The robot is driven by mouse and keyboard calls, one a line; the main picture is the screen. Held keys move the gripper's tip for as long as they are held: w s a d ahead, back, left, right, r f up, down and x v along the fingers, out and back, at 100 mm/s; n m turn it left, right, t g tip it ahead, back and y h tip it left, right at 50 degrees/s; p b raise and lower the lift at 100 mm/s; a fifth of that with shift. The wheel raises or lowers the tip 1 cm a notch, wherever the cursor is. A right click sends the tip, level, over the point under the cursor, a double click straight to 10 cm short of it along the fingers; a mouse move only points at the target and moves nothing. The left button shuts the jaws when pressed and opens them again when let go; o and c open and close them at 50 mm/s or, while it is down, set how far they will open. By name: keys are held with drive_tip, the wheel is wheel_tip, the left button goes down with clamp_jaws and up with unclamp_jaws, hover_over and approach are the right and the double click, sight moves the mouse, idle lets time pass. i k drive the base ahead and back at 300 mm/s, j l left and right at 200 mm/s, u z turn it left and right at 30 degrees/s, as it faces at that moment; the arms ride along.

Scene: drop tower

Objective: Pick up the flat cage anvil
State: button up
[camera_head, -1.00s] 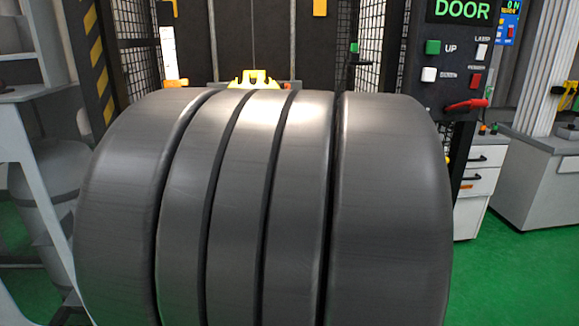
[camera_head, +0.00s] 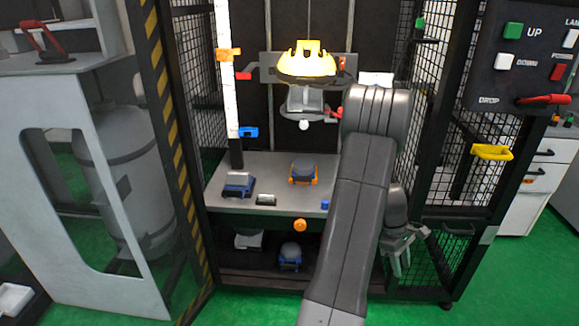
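Inside the drop tower, a squat block with a blue base and flat-looking grey top (camera_head: 237,184) sits on the left of the grey table. An orange-based piece with a rounded dark top (camera_head: 304,172) sits right of it. On the lower shelf are a pale grey block (camera_head: 248,240) and a blue-based domed piece (camera_head: 290,256). I cannot tell for sure which is the flat cage anvil. My gripper (camera_head: 400,262) hangs fingers-down at the tower's right side, below the table top and apart from these pieces. Its fingers look apart, with nothing seen between them.
A yellow-topped drop carriage (camera_head: 306,62) hangs above the table (camera_head: 270,165). Mesh door panels (camera_head: 450,165) stand at the right, near my gripper. A striped post (camera_head: 168,120) edges the left. A control panel (camera_head: 525,60) is at upper right. My arm covers the table's right part.

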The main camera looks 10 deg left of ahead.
sight(303, 169)
drive_tip(key=i+u, duration=0.45)
drive_tip(key=i+l+u, duration=0.1)
drive_tip(key=i+u, duration=0.4)
drive_tip(key=i+l+u, duration=0.25)
drive_tip(key=u, duration=0.2)
drive_tip(key=i, duration=0.05)
